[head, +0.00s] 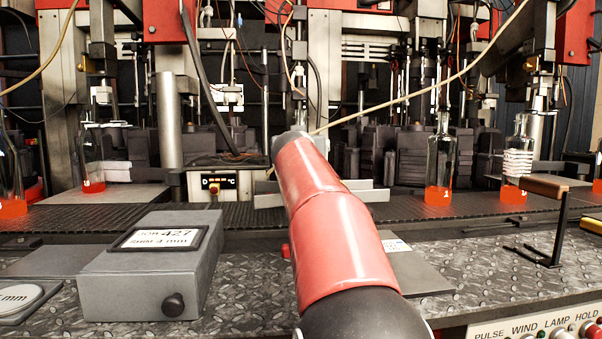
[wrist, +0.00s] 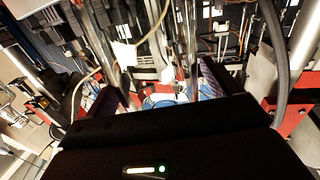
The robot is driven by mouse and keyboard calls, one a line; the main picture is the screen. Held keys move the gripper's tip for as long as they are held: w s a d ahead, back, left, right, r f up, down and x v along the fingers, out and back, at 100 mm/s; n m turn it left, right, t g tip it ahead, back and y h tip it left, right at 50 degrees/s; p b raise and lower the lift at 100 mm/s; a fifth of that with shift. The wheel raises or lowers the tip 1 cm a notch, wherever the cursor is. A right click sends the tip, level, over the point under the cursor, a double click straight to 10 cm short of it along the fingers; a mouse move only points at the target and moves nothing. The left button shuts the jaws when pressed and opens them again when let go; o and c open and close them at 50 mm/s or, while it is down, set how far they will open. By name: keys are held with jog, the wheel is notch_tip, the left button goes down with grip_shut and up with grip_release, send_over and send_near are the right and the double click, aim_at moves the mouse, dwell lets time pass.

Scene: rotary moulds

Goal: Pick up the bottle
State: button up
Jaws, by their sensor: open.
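Several clear glass bottles with glowing orange bases stand upright on the dark conveyor (head: 330,215) in the head view. One bottle (head: 440,165) is right of my red arm, and another bottle (head: 516,165) farther right has white bands. A third bottle (head: 92,160) is at the left, and a bottle (head: 10,175) is cut by the left edge. My gripper (wrist: 165,88) shows in the wrist view with its two dark fingers apart. In the head view my arm hides the gripper.
A grey box with a label plate (head: 145,275) stands on the diamond-plate bench (head: 480,265) at the front left. A bracket with a wooden handle (head: 550,187) stands at the right. A button panel (head: 540,325) is at the lower right. Red-and-grey machinery, hoses and dark moulds fill the back.

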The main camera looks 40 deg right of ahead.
jog(key=c, duration=1.8)
jog(key=shift+c, duration=0.2)
jog(key=shift+r, duration=0.2)
